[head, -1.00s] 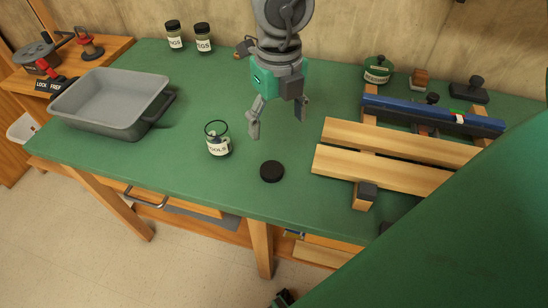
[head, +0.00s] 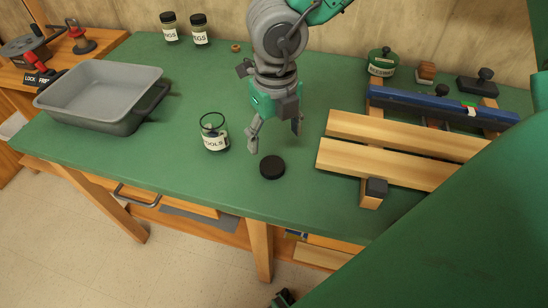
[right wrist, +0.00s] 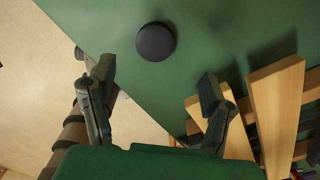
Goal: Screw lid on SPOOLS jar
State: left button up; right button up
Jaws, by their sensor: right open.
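The jar (head: 214,140) is open-topped clear glass with a white label, of which "OOLS" can be read. It stands upright on the green bench, and what is inside is hard to make out. A round black lid (head: 272,167) lies flat on the bench to the right of the jar and nearer the front edge. My right gripper (head: 275,137) is open and empty above the bench, behind the lid in the head view and right of the jar. In the right wrist view the lid (right wrist: 155,41) shows beyond the spread fingertips (right wrist: 156,78), apart from both. My left gripper is not seen.
A grey tray (head: 66,110) stands at the left. Two lidded jars (head: 199,30) stand at the back. A wooden-slatted vise (head: 385,165) with a blue bar takes up the right, with a green lidded pot (head: 382,62) behind it. Bench around the lid is clear.

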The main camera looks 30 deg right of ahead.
aim_at(271, 165)
jog(key=f, duration=0.2)
jog(key=shift+a+f+b, duration=0.3)
jog(key=shift+a+f, duration=0.05)
jog(key=shift+f, duration=0.05)
jog(key=shift+a+f, duration=0.15)
jog(key=shift+f, duration=0.1)
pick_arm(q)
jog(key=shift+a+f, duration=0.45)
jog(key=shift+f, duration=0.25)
pick_arm(e)
jog(key=shift+d, duration=0.25)
jog(key=shift+d+f, duration=0.1)
jog(key=shift+f, duration=0.1)
jog(key=f, duration=0.1)
jog(key=f+b, duration=0.1)
jog(key=f, duration=0.1)
jog(key=f+b, duration=0.1)
jog(key=shift+a+f, duration=0.25)
jog(key=shift+f, duration=0.05)
jog(key=shift+w+f, duration=0.1)
jog(key=shift+f, duration=0.05)
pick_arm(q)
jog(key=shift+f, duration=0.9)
pick_arm(e)
jog(key=shift+a, duration=0.1)
